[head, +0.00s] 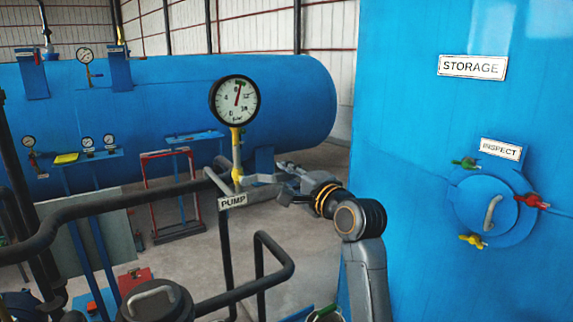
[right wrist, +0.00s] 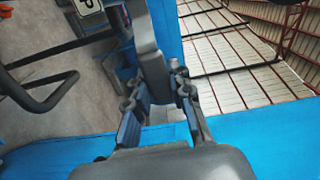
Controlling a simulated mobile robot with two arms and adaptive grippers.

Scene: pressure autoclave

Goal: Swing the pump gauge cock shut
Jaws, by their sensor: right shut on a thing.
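The pump gauge (head: 235,103) is a round white dial with a black rim, on a yellow and grey stem above the dark pipe. A PUMP label (head: 233,201) hangs below it. The cock's grey lever (head: 262,191) reaches out from the stem's foot to the right, roughly level. My right gripper (head: 284,188) comes from the right and is shut on the lever's outer end. In the right wrist view the grey lever (right wrist: 150,60) runs between the two fingers of the right gripper (right wrist: 160,95). My left gripper is not in view.
Dark pipes (head: 120,205) run across the left and below the gauge. A blue storage tank (head: 420,130) with a round hatch (head: 490,207) stands close on the right. A large blue horizontal vessel (head: 180,90) lies behind, with a red frame (head: 168,195) on the floor.

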